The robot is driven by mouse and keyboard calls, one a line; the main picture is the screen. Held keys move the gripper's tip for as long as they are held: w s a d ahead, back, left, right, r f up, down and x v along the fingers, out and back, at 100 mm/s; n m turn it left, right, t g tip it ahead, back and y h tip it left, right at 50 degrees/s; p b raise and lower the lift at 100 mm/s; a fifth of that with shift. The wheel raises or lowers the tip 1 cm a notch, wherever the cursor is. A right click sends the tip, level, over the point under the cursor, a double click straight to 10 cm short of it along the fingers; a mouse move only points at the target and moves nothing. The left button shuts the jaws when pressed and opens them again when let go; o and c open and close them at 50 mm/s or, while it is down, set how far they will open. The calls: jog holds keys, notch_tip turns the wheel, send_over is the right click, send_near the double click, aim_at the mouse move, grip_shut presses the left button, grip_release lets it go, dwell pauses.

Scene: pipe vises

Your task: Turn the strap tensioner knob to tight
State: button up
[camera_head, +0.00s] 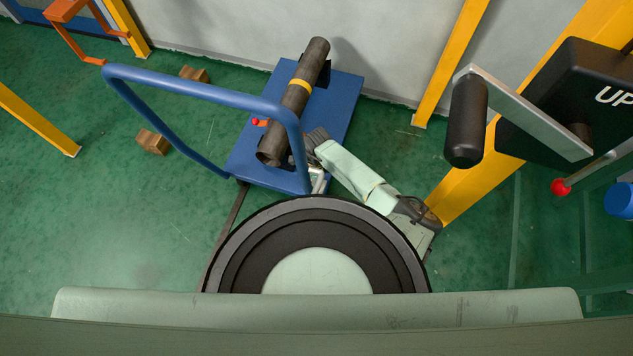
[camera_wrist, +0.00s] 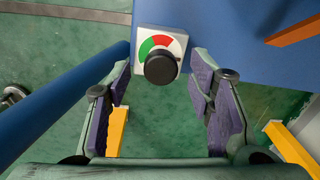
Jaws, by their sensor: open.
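The black round knob (camera_wrist: 160,67) shows in the wrist view on a white plate with a red and green arc. The plate sits at the edge of the blue cart (camera_wrist: 215,25). No pointer on the knob can be made out. My gripper (camera_wrist: 161,75) is open, with one finger on each side of the knob and a visible gap on both sides. In the head view my gripper (camera_head: 315,142) is at the near right edge of the cart (camera_head: 347,95). The knob is hidden there.
The blue handle rail (camera_head: 215,95) arches over the left, close to my gripper's left side in the wrist view. A yellow post (camera_head: 450,65) and a black lever (camera_head: 466,122) stand at right.

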jog(key=shift+f, duration=0.5)
jog(key=shift+c, duration=0.6)
jog(key=shift+w, duration=0.1)
grip_shut()
